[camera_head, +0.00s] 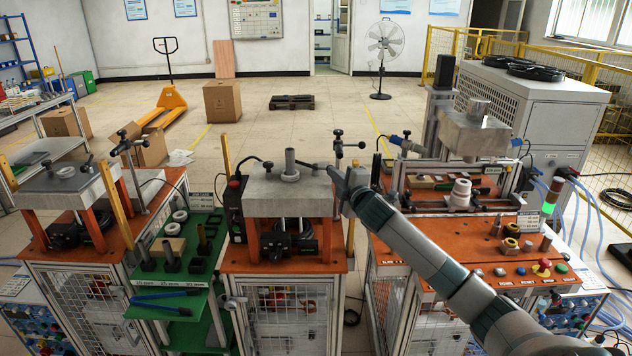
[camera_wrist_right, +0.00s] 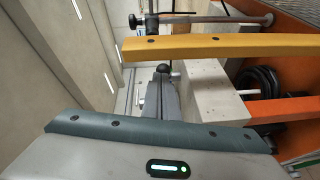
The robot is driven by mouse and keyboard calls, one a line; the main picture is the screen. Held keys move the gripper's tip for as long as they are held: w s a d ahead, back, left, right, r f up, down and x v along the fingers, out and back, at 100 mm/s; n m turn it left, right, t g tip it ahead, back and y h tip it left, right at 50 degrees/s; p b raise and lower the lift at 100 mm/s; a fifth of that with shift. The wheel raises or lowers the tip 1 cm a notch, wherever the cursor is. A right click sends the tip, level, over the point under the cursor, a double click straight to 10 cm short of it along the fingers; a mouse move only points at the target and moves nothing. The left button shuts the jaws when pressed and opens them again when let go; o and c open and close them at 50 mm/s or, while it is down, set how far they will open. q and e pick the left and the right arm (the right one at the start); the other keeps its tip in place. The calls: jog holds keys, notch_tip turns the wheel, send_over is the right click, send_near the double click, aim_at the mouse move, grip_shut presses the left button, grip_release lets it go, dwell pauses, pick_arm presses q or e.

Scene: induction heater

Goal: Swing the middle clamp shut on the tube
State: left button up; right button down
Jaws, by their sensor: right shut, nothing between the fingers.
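The grey tube (camera_head: 290,160) stands upright on the metal block (camera_head: 262,199) of the middle station. The black middle clamp (camera_head: 339,148) sits on its post right of the tube; its short bar points right, away from the tube. It appears to be the black knobbed post at the top of the right wrist view (camera_wrist_right: 150,20). My right gripper (camera_head: 338,177) is shut and empty, just below the clamp at the block's right edge. Whether it touches the clamp I cannot tell. My left gripper is out of view.
A yellow post (camera_wrist_right: 225,46) crosses the right wrist view close to my gripper. A left station with a similar clamp (camera_head: 128,142) and a right station with a press (camera_head: 475,130) flank the middle one. A green rack (camera_head: 180,262) stands between left and middle stations.

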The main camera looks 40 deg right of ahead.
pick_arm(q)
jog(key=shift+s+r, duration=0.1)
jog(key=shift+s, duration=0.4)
pick_arm(e)
jog(key=shift+w+d, duration=0.25)
jog(key=shift+d, duration=1)
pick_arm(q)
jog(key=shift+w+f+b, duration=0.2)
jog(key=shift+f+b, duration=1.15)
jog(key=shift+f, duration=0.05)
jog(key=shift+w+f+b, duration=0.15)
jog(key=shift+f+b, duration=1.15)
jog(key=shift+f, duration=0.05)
pick_arm(e)
jog(key=v, duration=1.7)
jog(key=shift+s, duration=0.25)
jog(key=shift+d, duration=0.15)
